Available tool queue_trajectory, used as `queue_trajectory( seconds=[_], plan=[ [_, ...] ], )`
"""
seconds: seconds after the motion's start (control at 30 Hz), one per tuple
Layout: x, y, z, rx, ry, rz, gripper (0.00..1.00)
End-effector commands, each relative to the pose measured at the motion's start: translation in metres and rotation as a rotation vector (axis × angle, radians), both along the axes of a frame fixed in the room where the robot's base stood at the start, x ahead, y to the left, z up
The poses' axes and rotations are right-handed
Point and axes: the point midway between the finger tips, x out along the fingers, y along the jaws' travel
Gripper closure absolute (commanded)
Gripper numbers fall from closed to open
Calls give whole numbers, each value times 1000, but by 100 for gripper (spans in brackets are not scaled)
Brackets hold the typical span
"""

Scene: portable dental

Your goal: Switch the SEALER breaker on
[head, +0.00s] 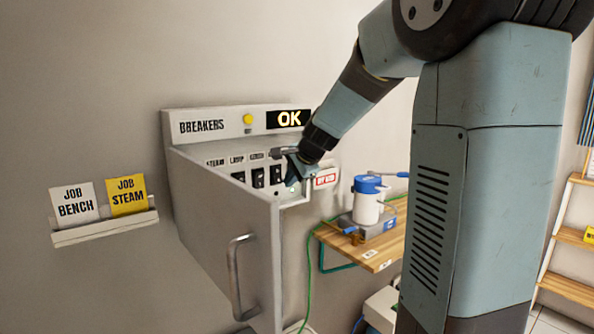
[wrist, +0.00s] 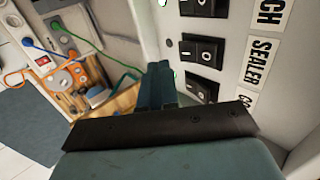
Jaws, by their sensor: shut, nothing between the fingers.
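The breaker box (head: 222,127) is on the wall, labelled BREAKERS, with a row of black rocker switches. In the wrist view the SEALER label (wrist: 262,60) is readable beside a black rocker (wrist: 201,50) with white marks; I cannot tell which side of it is pressed in. My gripper (head: 291,170) is at the right end of the switch row, covering part of it. In the wrist view my gripper (wrist: 161,75) is shut and empty, its fingertips close to the lower rockers; contact cannot be told.
The box's grey door (head: 228,245) stands open, its handle facing the camera. An OK display (head: 289,119) and a yellow lamp (head: 248,119) top the box. A wooden shelf (head: 370,257) with a white-and-blue device (head: 368,203) is to the right. A card holder (head: 105,228) is at left.

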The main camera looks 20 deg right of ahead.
Motion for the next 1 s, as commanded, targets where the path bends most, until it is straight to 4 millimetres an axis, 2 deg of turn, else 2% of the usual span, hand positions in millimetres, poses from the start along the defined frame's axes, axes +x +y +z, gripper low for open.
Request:
queue_trajectory(
  seconds=[0.1, 0.3, 1.0],
  plan=[
    [16, 5, -3, 0, 1, 0, 100],
    [32, 10, -6, 0, 1, -1, 100],
    [41, 12, -11, 0, 0, -3, 100]
  ],
)
